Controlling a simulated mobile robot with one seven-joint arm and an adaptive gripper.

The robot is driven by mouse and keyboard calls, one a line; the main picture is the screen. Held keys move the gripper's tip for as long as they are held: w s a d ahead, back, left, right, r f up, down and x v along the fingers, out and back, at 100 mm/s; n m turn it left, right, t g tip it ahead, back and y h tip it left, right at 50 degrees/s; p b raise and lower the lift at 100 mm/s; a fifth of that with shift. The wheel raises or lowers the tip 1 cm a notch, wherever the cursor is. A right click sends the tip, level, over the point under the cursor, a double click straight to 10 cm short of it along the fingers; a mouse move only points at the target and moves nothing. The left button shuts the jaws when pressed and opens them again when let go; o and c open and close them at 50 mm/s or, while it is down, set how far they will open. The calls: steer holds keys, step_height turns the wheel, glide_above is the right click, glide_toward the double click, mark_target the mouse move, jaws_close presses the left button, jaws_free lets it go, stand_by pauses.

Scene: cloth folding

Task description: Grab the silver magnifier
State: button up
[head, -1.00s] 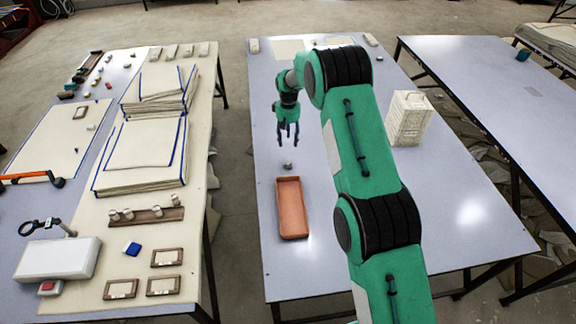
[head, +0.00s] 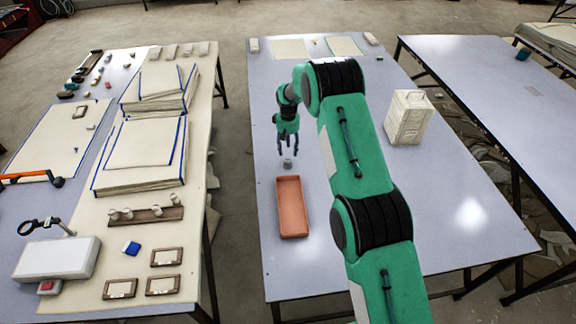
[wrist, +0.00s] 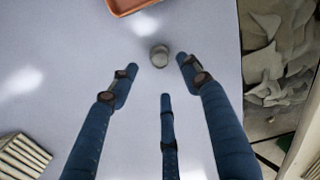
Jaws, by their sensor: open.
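A small silver-grey round piece, which looks like the silver magnifier (head: 287,163), stands on the middle table just beyond the orange tray. It also shows in the wrist view as a short grey cylinder (wrist: 159,56). My gripper (head: 288,150) is open and empty, pointing down just above and behind it. In the wrist view my three blue fingers (wrist: 158,74) are spread, and the piece lies just past the fingertips, between the two outer ones. I see no contact. The exact height of the fingertips above the table is hard to tell.
The orange tray (head: 292,208) lies close by on the near side. A white box-like carrier (head: 408,118) stands to the right. The table's left edge (head: 256,150) is near. The left table holds stacked cloths (head: 145,140) and a black-ringed lens on a stand (head: 34,226).

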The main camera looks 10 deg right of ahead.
mark_target(288, 161)
steer(key=shift+f, duration=1.3)
steer(key=shift+w+f+b, duration=0.1)
steer(key=shift+f+b, duration=0.35)
steer(key=shift+f, duration=2.15)
steer(key=shift+c, duration=0.2)
jaws_close()
